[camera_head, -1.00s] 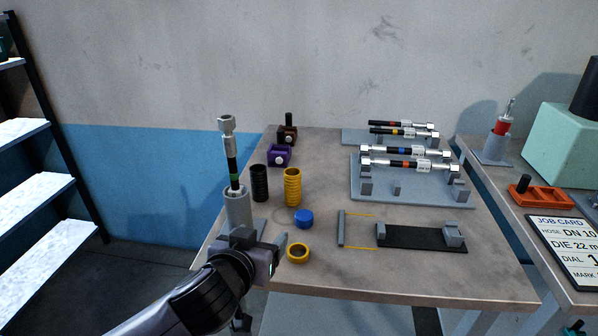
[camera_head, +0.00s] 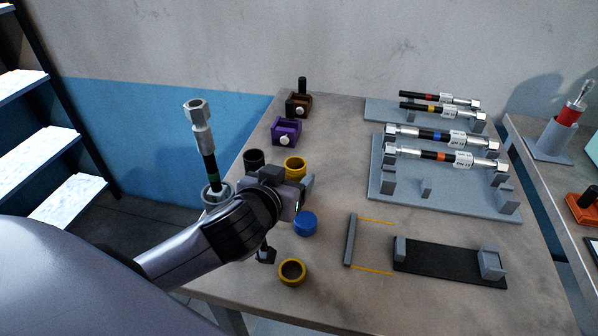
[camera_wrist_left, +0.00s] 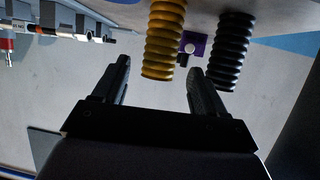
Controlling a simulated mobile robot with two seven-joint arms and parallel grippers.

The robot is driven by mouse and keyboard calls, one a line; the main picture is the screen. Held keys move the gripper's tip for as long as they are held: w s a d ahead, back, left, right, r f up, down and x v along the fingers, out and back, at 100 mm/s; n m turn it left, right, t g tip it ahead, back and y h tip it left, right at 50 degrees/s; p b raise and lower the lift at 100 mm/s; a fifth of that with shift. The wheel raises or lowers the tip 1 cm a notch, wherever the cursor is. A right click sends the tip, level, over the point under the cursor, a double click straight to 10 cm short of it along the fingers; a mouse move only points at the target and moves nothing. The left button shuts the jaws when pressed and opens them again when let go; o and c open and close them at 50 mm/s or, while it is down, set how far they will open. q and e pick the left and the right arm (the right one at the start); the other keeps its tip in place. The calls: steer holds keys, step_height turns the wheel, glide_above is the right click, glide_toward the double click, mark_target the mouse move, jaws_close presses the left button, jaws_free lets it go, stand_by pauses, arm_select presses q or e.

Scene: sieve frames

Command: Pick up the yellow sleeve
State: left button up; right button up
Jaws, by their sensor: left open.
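The yellow sleeve (camera_head: 294,165) is a ribbed upright cylinder on the table. In the head view its rim shows just beyond my left gripper (camera_head: 303,186), which hides its lower part. In the left wrist view the yellow sleeve (camera_wrist_left: 163,40) lies ahead, between the lines of the two open fingers of my left gripper (camera_wrist_left: 162,76). The fingers look empty, and I cannot tell whether they reach the sleeve. A black ribbed sleeve (camera_head: 253,160) stands close to its left; it also shows in the left wrist view (camera_wrist_left: 230,50). My right gripper is not in view.
A hose with a metal end (camera_head: 203,140) stands upright in a grey holder left of my gripper. A blue cap (camera_head: 305,223) and a yellow ring (camera_head: 292,271) lie nearer. A purple block (camera_head: 286,132) is behind. A grey rack (camera_head: 440,195) of hoses stands right.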

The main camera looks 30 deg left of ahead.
arm_select(q)
steer(key=shift+p+x, duration=0.5)
steer(key=shift+x, duration=2.8)
steer(key=shift+c, duration=0.4)
steer(key=c, duration=1)
